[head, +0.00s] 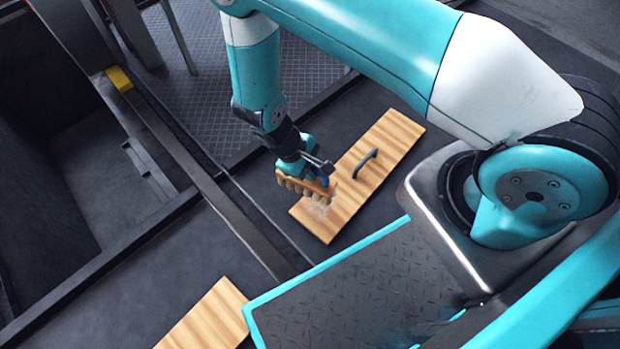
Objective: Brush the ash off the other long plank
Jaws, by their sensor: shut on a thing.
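A long wooden plank (382,150) with a dark handle (365,163) lies on the dark floor at the picture's middle right. My gripper (318,180) is shut on a brush (300,186) with a wooden back and pale bristles. The brush is over the left edge of this plank, towards its near end. A small greyish-white patch of ash (318,212) shows on the plank just below the bristles. I cannot tell whether the bristles touch the wood. A second plank (208,322) shows in part at the bottom edge; no ash is visible on its visible part.
A dark raised beam (200,180) with a yellow piece (119,79) runs along the left of the plank. A deep dark recess (60,170) lies further left. Ridged metal flooring (300,75) is behind. Bare floor (262,180) lies between beam and plank.

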